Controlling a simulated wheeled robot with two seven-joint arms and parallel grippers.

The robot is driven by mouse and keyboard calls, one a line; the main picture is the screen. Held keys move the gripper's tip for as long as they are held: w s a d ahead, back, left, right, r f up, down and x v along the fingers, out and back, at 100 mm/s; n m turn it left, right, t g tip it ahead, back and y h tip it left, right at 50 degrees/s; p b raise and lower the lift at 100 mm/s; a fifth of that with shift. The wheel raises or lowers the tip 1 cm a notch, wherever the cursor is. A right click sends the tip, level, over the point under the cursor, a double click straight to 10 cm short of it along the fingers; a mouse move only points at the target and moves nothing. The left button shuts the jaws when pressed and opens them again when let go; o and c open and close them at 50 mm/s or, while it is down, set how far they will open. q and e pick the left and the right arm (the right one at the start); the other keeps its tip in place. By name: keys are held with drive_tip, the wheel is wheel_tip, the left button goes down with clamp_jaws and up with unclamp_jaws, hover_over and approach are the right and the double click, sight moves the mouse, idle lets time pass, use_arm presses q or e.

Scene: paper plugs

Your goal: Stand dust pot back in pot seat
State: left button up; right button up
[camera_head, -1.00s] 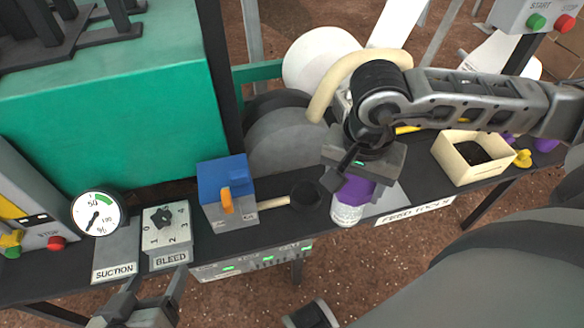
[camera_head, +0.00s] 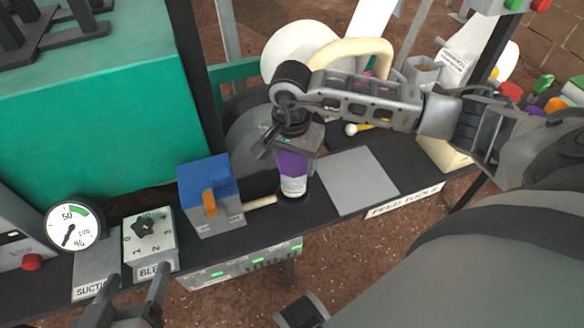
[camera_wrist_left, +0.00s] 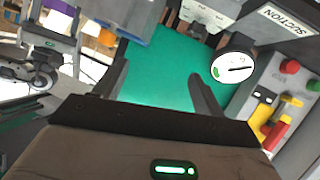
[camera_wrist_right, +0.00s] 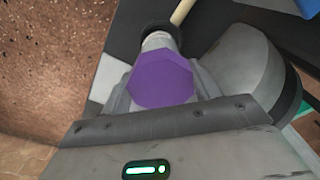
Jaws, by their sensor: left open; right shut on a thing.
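The dust pot (camera_head: 293,186) is a white jar with a purple lid. My right gripper (camera_head: 292,150) is shut on it by the purple lid, which also shows in the right wrist view (camera_wrist_right: 162,82). The pot seat (camera_head: 307,196) is a black round cup on the dark shelf, at the end of a pale rod. The pot's lower end is at the seat's mouth, and the seat's rim (camera_wrist_right: 163,27) shows around it. I cannot tell how deep it sits. My left gripper (camera_head: 131,288) is open and empty in front of the bleed dial.
A blue and grey box with an orange lever (camera_head: 209,198) stands left of the seat. The bleed dial (camera_head: 148,236) and suction gauge (camera_head: 74,226) are further left. A bare grey plate (camera_head: 357,182) lies to the right. A cream tray (camera_head: 444,152) is partly behind my right arm.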

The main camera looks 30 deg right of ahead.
drive_tip(key=f, duration=0.1)
drive_tip(key=f+b, duration=0.1)
drive_tip(key=f, duration=0.1)
drive_tip(key=shift+w+f, duration=0.2)
drive_tip(key=shift+f, duration=0.15)
drive_tip(key=o, duration=1.3)
use_arm(q)
drive_tip(key=shift+s+d+r+t+h, duration=0.15)
drive_tip(key=shift+r+t+h, duration=0.15)
drive_tip(key=shift+r, duration=0.2)
